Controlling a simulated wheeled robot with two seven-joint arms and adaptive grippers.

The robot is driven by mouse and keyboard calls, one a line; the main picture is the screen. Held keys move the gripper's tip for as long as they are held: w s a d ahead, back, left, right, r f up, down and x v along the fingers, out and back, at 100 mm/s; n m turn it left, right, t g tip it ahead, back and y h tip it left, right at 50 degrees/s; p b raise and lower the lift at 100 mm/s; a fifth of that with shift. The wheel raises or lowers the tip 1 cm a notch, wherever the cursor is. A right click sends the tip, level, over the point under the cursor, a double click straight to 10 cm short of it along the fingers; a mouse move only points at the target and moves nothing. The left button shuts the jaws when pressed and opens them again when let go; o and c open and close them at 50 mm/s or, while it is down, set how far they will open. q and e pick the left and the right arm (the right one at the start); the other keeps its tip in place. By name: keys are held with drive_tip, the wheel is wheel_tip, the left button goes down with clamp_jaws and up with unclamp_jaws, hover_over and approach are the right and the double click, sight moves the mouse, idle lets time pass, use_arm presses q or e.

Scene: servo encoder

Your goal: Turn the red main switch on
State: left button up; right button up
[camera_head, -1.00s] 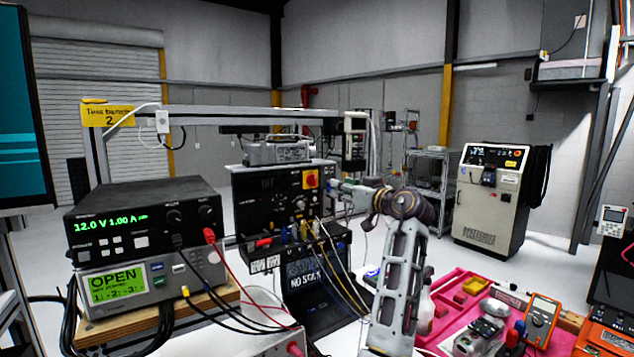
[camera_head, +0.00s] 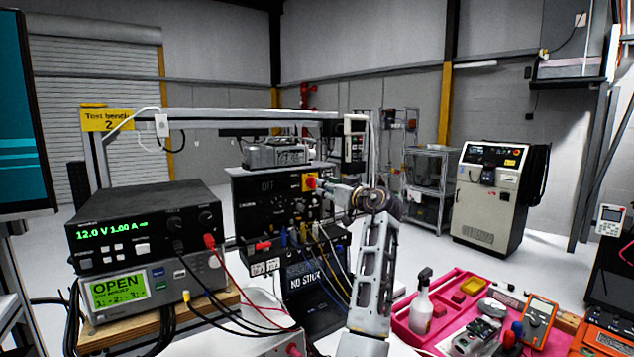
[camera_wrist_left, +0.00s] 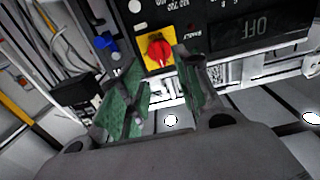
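The red main switch (camera_head: 310,182) is a red knob on a yellow plate at the upper right of the black panel (camera_head: 262,210) on the bench. In the left wrist view the red knob (camera_wrist_left: 158,49) lies just beyond my fingertips, its grip tilted. My left gripper (camera_head: 325,185) is at the panel's right side, close to the switch. Its green-padded fingers (camera_wrist_left: 162,64) are apart with nothing between them, one on each side of the line to the knob. I cannot tell whether they touch it. A dark display (camera_wrist_left: 262,27) reads OFF. My right gripper is out of view.
A power supply (camera_head: 145,228) stands at the left, with cables running across the front. A pink tray (camera_head: 405,325) with a spray bottle (camera_head: 422,303) and an orange multimeter (camera_head: 540,318) lie at the lower right. Blue and other connectors sit below the panel.

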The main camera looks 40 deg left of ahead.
sight(313, 183)
use_arm(q)
drive_tip(key=p+x, duration=0.1)
drive_tip(key=x, duration=0.5)
drive_tip(key=shift+a+p, duration=0.15)
drive_tip(key=shift+p, duration=0.15)
drive_tip(key=shift+f, duration=0.1)
clamp_jaws()
